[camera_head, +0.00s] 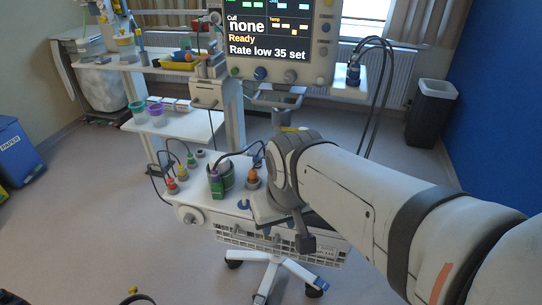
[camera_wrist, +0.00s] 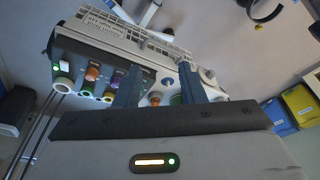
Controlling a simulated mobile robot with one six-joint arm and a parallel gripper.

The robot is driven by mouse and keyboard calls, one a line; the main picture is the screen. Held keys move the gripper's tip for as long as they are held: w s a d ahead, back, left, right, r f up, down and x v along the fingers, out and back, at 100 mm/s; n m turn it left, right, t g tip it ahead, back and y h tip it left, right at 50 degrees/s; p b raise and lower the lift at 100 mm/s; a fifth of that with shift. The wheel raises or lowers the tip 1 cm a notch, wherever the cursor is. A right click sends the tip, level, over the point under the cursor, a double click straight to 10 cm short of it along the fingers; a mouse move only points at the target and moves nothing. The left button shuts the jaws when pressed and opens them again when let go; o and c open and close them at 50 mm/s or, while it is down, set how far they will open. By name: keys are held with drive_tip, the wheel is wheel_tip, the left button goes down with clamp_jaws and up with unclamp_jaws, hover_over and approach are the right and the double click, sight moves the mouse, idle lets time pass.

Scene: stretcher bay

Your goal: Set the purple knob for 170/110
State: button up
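The monitor (camera_head: 278,38) at the top of the head view reads "Cuff none", "Ready" and "Rate low 35 set". A row of knobs (camera_head: 260,73) runs along its lower edge; I cannot tell a purple one among them. A small purple part (camera_head: 216,169) shows above a green connector on the cart below, and a purple piece (camera_wrist: 115,80) shows among coloured parts in the wrist view. My gripper (camera_wrist: 158,76) has its two fingers apart in front of the cart's unit, with nothing seen held. Its fingertips are hard to make out in the head view.
The white cart (camera_head: 215,205) carries red, orange and green connectors with dark cables. A shelf (camera_head: 178,133) with green and purple cups stands behind it. A black bin (camera_head: 431,112) stands right, blue bins (camera_head: 20,152) left. The grey floor around is mostly clear.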

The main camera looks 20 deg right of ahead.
drive_tip(key=shift+o, duration=1.4)
drive_tip(key=shift+w+d, duration=0.15)
drive_tip(key=shift+d, duration=0.1)
drive_tip(key=w+d+f+n+g, duration=0.1)
drive_tip(key=w+d+f+n, duration=0.1)
drive_tip(key=w+d+n, duration=0.2)
drive_tip(key=w+d+f+n+g, duration=0.1)
drive_tip(key=w+d+f+n, duration=0.2)
drive_tip(key=w+d+n, duration=0.2)
drive_tip(key=w+d+f+n+g+b, duration=0.1)
drive_tip(key=w+d+n, duration=0.3)
drive_tip(key=w+n, duration=0.5)
drive_tip(key=shift+w+d+f+n, duration=0.1)
drive_tip(key=shift+w+f+n, duration=0.15)
drive_tip(key=shift+f, duration=0.2)
drive_tip(key=shift+w+d+f+n, duration=0.1)
drive_tip(key=shift+w+f+n, duration=0.05)
drive_tip(key=shift+f+n, duration=0.25)
drive_tip(key=shift+w+d+f, duration=0.15)
drive_tip(key=shift+f, duration=0.1)
drive_tip(key=shift+d+f+n, duration=0.1)
drive_tip(key=shift+f+n, duration=0.15)
drive_tip(key=shift+f, duration=0.1)
wheel_tip(320, 180, down, 7)
drive_tip(key=shift+f+p, duration=0.1)
drive_tip(key=shift+p, duration=0.2)
